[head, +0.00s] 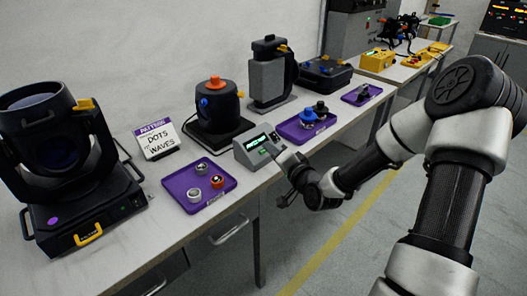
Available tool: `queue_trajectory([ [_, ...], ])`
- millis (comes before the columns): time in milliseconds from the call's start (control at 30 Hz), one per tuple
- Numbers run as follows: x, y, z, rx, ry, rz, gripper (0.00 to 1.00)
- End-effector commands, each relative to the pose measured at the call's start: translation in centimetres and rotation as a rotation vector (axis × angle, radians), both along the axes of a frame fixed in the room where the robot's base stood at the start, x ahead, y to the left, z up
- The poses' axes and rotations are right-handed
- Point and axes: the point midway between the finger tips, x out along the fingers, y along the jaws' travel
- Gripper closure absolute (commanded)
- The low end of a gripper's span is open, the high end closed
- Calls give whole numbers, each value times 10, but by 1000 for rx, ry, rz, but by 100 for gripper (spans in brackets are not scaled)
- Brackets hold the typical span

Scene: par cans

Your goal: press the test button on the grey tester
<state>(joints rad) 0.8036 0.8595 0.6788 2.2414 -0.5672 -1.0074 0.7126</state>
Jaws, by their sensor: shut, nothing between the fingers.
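The grey tester (247,156) stands near the front edge of the bench, with a lit green display on its sloped top. The test button is too small to tell apart clearly on its panel. My gripper (281,156) is at the tester's right side, shut and empty, with its tip close to the panel. I cannot tell whether it touches the tester. The gripper and wrist hide part of the tester's right side.
A purple tray (216,201) with several small parts lies left of the tester; another purple tray (291,130) lies behind it. A sign (157,139), a black lamp (62,150) and an orange-topped unit (217,105) stand on the bench. Floor at right is free.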

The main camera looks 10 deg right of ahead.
Motion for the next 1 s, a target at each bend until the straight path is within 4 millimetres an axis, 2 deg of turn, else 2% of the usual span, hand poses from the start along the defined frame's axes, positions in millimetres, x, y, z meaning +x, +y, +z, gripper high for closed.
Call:
queue_trajectory([
  [633,0,0,0,0,0,0,100],
  [1000,4,3,-7,0,1,0,100],
])
